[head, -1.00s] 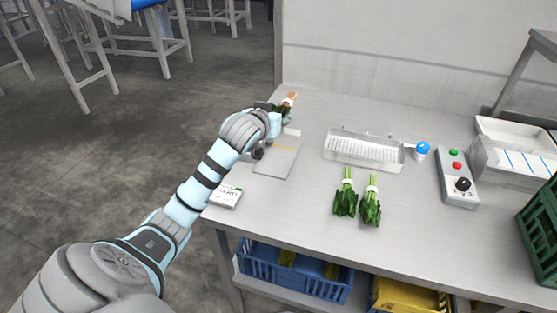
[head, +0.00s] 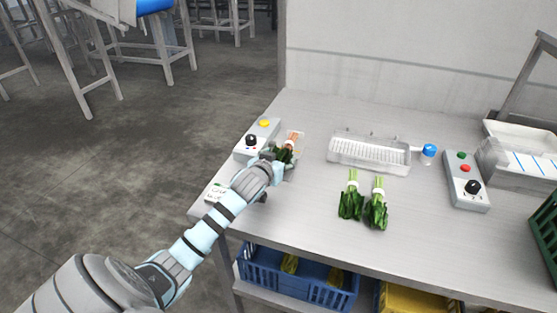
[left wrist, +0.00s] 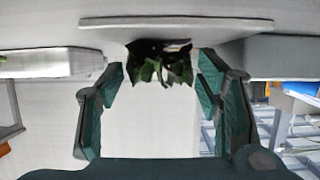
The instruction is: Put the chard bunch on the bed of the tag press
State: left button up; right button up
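The chard bunch (head: 290,142), dark leaves with orange-red stems, lies at the grey plate of the tag press (head: 299,134), on the left of the table. My left gripper (head: 275,160) is at its leafy end and partly hides it and the plate. In the left wrist view the dark green fingers (left wrist: 160,75) stand wide apart, with the chard leaves (left wrist: 160,65) between and just beyond their tips, with gaps on both sides. Whether the bunch rests fully on the plate is hard to tell. My right gripper is not in view.
A control box (head: 258,138) with a yellow button stands left of the plate. A white labelled card (head: 215,191) lies nearer. Two green bunches (head: 363,203), a clear tray (head: 370,152) and another control box (head: 467,181) stand to the right. Bare table lies between.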

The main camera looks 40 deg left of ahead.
pick_arm(q)
jog(key=shift+r, duration=0.1)
jog(key=shift+s+d+r, duration=0.1)
jog(key=shift+s+r, duration=0.05)
jog(key=shift+s, duration=0.05)
jog(key=p+v, duration=0.3)
jog(key=v, duration=0.8)
jog(key=shift+s+d+r, duration=0.1)
jog(key=shift+s+r, duration=0.05)
jog(key=shift+s, duration=0.1)
